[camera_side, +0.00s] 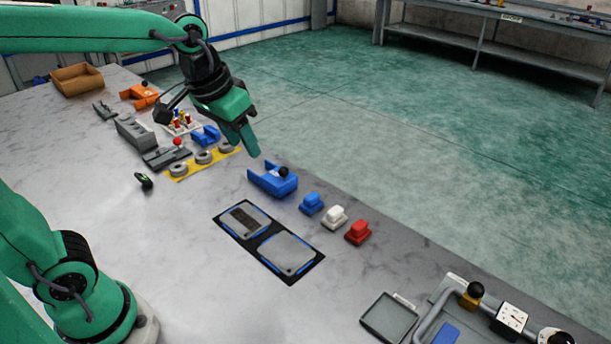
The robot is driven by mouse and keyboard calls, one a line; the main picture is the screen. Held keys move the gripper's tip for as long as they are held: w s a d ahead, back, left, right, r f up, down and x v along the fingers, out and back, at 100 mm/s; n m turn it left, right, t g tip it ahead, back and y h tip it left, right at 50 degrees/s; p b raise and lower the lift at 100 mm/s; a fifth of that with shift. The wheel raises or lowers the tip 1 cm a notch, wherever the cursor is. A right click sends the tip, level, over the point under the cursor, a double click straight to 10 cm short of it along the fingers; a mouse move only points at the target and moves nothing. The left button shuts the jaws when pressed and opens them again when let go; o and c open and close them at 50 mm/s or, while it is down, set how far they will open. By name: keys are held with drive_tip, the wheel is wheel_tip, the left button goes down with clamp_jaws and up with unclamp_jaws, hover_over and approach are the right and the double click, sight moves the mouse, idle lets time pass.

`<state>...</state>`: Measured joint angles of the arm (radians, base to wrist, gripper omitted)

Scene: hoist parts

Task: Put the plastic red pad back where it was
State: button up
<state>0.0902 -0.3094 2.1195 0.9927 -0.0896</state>
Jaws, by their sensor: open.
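The red pad (358,232) sits on the table at the right end of a short row, beside a white pad (334,217) and a blue pad (312,203). My gripper (250,146) is raised, to the upper left of the row, with its fingers pointing down and to the right. It is open, I see nothing held in it, and it is well apart from the red pad. A black mat (257,235) with two grey plates lies left of the pads.
A blue bracket with a black knob (273,179) stands just left of the pads. A yellow strip with grey rings (204,160) lies farther left. A grey tray (389,317) and a gauge fixture (510,318) stand at the lower right. Bare table lies in front of the mat.

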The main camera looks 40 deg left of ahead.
drive_tip(key=s+a+f+t, duration=0.1)
drive_tip(key=s+a+f, duration=0.2)
drive_tip(key=s, duration=0.7)
drive_tip(key=shift+s+t, duration=0.15)
drive_tip(key=shift+t, duration=0.25)
drive_tip(key=shift+o, duration=0.3)
